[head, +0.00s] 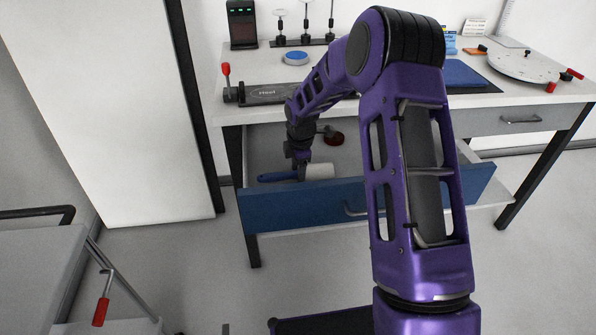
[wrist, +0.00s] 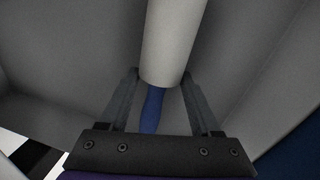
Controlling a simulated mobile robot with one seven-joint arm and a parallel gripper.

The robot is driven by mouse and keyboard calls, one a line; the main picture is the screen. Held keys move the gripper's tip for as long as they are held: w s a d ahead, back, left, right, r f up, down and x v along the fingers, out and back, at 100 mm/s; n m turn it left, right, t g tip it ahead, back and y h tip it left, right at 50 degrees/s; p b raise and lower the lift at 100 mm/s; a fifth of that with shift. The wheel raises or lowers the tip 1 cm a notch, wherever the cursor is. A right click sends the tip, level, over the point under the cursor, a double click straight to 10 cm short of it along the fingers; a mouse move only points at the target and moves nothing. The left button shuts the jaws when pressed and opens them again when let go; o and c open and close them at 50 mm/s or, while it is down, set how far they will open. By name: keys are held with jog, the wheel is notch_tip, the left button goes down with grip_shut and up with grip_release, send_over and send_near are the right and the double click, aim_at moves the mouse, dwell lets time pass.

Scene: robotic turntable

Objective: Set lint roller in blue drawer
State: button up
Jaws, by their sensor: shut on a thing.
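The lint roller has a white roll (head: 319,171) and a blue handle (head: 277,177). It lies level, low inside the open blue drawer (head: 290,209), close behind the blue front panel. My gripper (head: 300,168) reaches down into the drawer and is shut on the lint roller near where handle and roll meet. In the wrist view the white roll (wrist: 172,40) and part of the blue handle (wrist: 152,108) show between the two fingers of my gripper (wrist: 163,85). I cannot tell whether the roller touches the drawer floor.
A dark red round object (head: 332,137) lies in the drawer behind the roller. A grey cart (head: 40,265) stands at the lower left.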

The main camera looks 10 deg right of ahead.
jog(key=o, duration=1.4)
jog(key=shift+o, duration=0.2)
notch_tip(320, 180, up, 12)
jog(key=s+p, duration=0.2)
jog(key=shift+d, duration=0.1)
